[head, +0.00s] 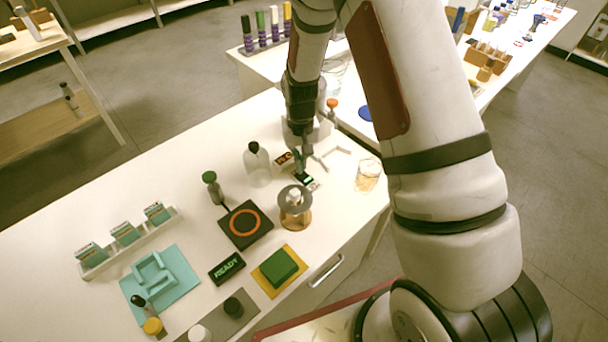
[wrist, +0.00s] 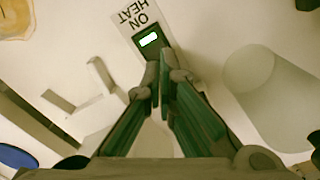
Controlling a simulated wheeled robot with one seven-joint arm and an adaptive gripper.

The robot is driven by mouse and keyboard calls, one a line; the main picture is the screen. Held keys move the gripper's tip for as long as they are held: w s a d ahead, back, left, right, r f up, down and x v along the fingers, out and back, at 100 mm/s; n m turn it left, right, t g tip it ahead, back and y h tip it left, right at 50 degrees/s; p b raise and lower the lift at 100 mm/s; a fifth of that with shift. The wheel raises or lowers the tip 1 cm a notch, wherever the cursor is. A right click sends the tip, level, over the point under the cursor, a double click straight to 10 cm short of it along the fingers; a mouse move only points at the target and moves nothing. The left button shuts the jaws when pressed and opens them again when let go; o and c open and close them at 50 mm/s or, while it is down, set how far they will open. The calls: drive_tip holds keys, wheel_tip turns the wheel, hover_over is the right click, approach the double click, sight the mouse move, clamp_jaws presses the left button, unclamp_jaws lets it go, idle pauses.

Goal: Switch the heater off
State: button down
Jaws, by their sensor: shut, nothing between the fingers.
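The heater switch is a small dark panel with a lit green-white bar (wrist: 148,41), beside a white label (wrist: 128,14) reading "HEAT" and "ON". In the head view the switch (head: 305,181) lies on the white counter, partly hidden by my fingers. My gripper (wrist: 160,66) is shut and empty, with its green-sided fingertips at the near edge of the switch. I cannot tell whether they touch it. In the head view my gripper (head: 300,168) points down at the switch from above.
A round grey-topped stand (head: 294,222) is just in front of the switch. A clear bottle (head: 257,168) stands left and a glass beaker (head: 368,176) right. A dark plate with an orange ring (head: 245,224) and a READY sign (head: 227,268) are nearer left.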

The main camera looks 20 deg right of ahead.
drive_tip(key=shift+f+b, duration=0.65)
drive_tip(key=shift+f, duration=0.7)
idle(0.9)
drive_tip(key=shift+r+p, duration=1.55)
drive_tip(key=shift+r, duration=2)
wheel_tip(320, 180, up, 10)
hover_over(303, 180)
drive_tip(key=s+r+t, duration=0.2)
drive_tip(key=s+r, duration=0.5)
drive_tip(key=r, duration=0.4)
drive_tip(key=s+r+t, duration=0.1)
drive_tip(key=s+r, duration=0.3)
drive_tip(key=s, duration=0.6)
drive_tip(key=s+r+n+t, duration=0.1)
drive_tip(key=s+r, duration=0.4)
drive_tip(key=s, duration=0.4)
drive_tip(key=shift+s+d+r, duration=0.2)
drive_tip(key=shift+s+d, duration=0.15)
drive_tip(key=shift+s, duration=0.05)
